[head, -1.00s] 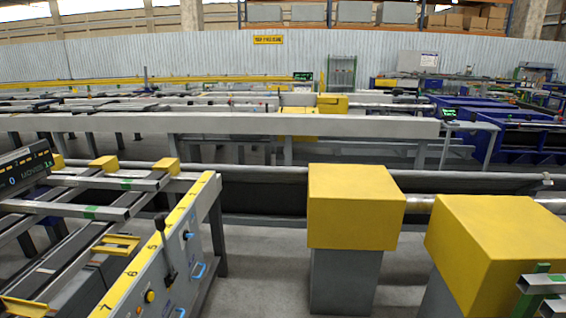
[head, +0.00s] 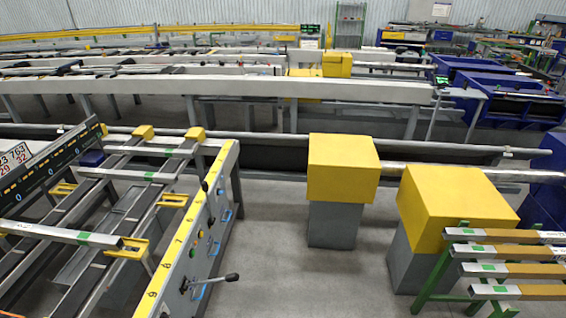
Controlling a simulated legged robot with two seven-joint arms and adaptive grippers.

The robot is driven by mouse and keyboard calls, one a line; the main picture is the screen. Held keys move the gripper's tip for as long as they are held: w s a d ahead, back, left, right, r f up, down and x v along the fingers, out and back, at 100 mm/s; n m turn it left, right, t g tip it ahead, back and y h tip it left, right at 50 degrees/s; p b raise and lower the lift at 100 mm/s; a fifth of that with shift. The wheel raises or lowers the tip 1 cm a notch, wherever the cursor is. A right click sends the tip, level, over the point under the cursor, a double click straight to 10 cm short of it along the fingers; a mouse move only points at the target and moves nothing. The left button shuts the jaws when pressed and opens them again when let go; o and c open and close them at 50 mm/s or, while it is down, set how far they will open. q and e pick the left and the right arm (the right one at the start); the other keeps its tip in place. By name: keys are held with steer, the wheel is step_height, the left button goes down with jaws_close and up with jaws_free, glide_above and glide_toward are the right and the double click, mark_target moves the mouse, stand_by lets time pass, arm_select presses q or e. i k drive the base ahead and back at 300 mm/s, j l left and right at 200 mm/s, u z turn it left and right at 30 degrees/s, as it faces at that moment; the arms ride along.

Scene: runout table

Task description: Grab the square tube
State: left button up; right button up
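Neither of my grippers shows in the head view. A grey square tube (head: 50,232) with a green mark lies across the runout table (head: 208,192) at the left, its open end towards the right. Two similar bars with green marks, one nearer (head: 120,173) and one farther (head: 155,151), lie across the table behind it. Several more square tubes (head: 505,269), with green marks and brown sections, lie on a green rack (head: 436,277) at the lower right, cut off by the picture edge. I cannot tell which tube is meant.
Two yellow-topped grey machine blocks, one in the middle (head: 342,168) and one to the right (head: 458,207), stand between table and rack. A black lever (head: 210,281) sticks out from the table's side. Grey floor (head: 285,255) is clear in the middle. Long conveyors fill the back.

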mark_target(73, 237)
steer(key=u, duration=0.45)
steer(key=j+u, duration=0.15)
steer(key=u, duration=0.75)
steer(key=i, duration=0.05)
